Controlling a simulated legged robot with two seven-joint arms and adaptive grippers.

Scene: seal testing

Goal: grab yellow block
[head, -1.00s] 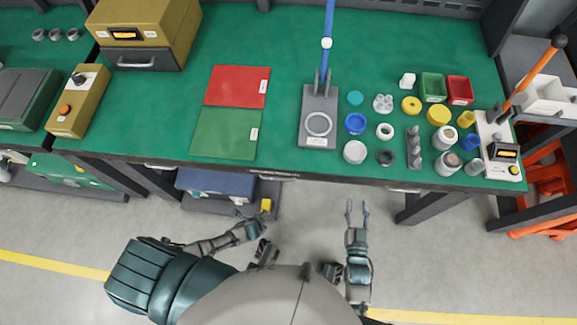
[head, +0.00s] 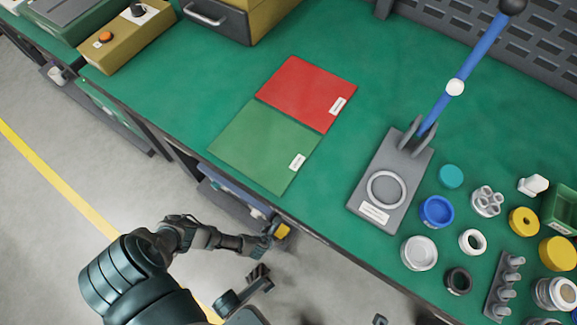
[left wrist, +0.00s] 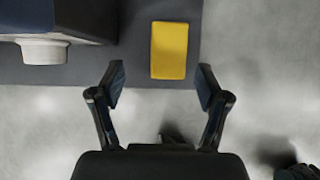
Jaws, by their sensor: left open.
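The yellow block (left wrist: 169,50) lies on a dark grey shelf (left wrist: 105,70) in the left wrist view, near the shelf's edge. In the head view the block (head: 282,230) shows small below the front edge of the table. My left gripper (left wrist: 160,84) is open and empty. Its two fingers point toward the block, one on each side, and the block's near edge lies about level with the fingertips. In the head view my left gripper (head: 268,240) is right beside the block.
The green table (head: 220,70) overhangs the block's shelf. On it are a red mat (head: 305,90), a green mat (head: 262,145), a press with a blue lever (head: 390,185) and several small rings and caps. A dark blue box (left wrist: 75,20) stands left of the block.

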